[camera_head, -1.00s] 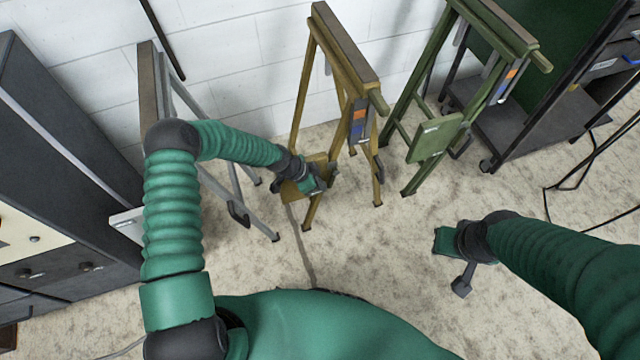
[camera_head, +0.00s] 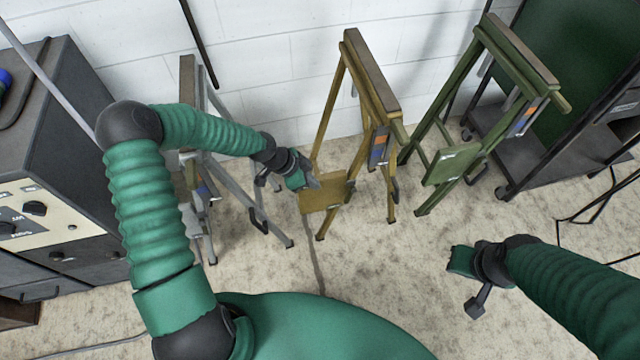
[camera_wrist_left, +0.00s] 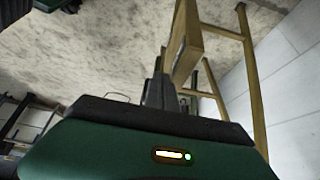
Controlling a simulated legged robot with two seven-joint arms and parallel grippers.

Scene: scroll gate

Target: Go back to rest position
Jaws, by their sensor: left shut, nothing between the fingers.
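My left gripper (camera_head: 311,182) is at the upper left edge of the yellow panel (camera_head: 326,196) on the yellow trestle stand (camera_head: 375,75). Whether it touches the panel I cannot tell. Its fingers are shut and hold nothing; in the left wrist view the closed fingers (camera_wrist_left: 158,88) point toward the yellow stand (camera_wrist_left: 255,90), with the panel (camera_wrist_left: 186,42) close beside them. My left arm is bent out to the left. My right gripper (camera_head: 468,284) hangs low over bare floor at the right, its finger opening not clear.
A grey trestle stand (camera_head: 262,205) stands close left of my left gripper, partly behind my arm. A green trestle stand (camera_head: 512,50) and a dark cart (camera_head: 560,150) are at the right. A grey cabinet (camera_head: 55,90) is far left. The floor (camera_head: 400,270) in front is clear.

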